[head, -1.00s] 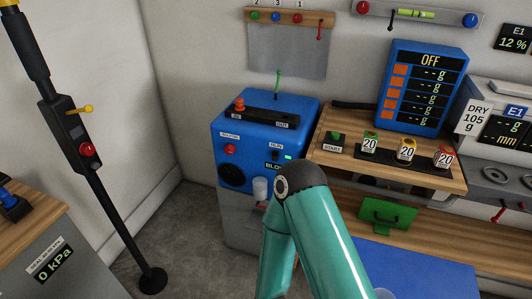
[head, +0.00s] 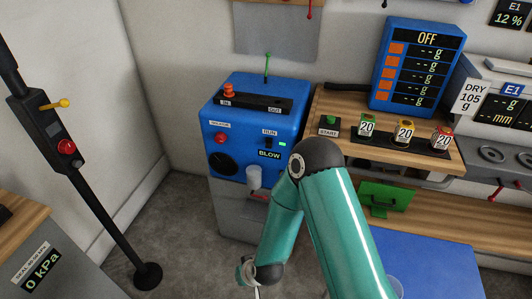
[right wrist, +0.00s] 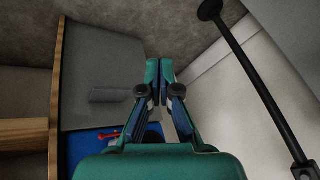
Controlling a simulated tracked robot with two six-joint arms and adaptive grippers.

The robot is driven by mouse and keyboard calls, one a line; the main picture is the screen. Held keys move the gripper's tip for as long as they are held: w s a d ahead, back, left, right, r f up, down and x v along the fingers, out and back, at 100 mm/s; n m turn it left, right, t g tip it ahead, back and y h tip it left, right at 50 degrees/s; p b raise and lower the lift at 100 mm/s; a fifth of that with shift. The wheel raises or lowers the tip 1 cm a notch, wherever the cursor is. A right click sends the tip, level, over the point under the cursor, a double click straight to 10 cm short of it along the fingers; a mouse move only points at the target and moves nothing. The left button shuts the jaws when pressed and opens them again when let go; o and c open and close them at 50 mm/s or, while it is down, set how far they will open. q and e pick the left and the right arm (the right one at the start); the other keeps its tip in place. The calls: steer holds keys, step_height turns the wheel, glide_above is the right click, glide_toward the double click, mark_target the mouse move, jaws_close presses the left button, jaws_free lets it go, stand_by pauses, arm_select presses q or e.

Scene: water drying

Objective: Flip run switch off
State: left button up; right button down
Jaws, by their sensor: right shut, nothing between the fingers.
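The RUN switch (head: 268,141) is a small dark switch under the RUN label on the front of the blue machine (head: 227,138) in the head view. A green light (head: 283,144) glows beside it, and the display below (head: 269,154) reads BLOW. The switch lever is too small for its position to be told. My right arm comes down in front of the machine's lower right side, and its wrist shows low in the picture, below the switch. In the right wrist view my right gripper (right wrist: 160,66) is shut and empty, apart from the switch. My left gripper is not in view.
A round black dial (head: 222,163) and a red knob (head: 220,138) are on the same front. A wooden bench (head: 330,98) with a START button (head: 331,121) is close on the right. A black pole (head: 105,222) stands left.

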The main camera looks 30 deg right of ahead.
mark_target(269, 147)
steer(key=w+d+r+m+t+h+b, duration=0.1)
steer(key=w+d+r+t+h, duration=0.1)
steer(key=w+d+r+h, duration=0.3)
steer(key=w+d+r+m+t, duration=0.1)
steer(key=w+d+r+t, duration=0.15)
steer(key=w, duration=0.55)
steer(key=w+d+r+m+h+b, duration=0.1)
steer(key=d+r+m+h, duration=0.1)
steer(key=r, duration=0.5)
steer(key=w+d+r+m+h, duration=0.1)
steer(key=d+r+m+h, duration=0.1)
steer(key=d+r+h, duration=0.3)
step_height(269, 147, up, 2)
steer(key=shift+r+m+h+b, duration=0.15)
steer(key=shift+m+h+b, duration=0.2)
steer(key=shift+h, duration=0.45)
steer(key=shift+w+d+t, duration=0.1)
steer(key=shift+d+t, duration=0.05)
steer(key=shift+t, duration=0.1)
steer(key=x, duration=1.4)
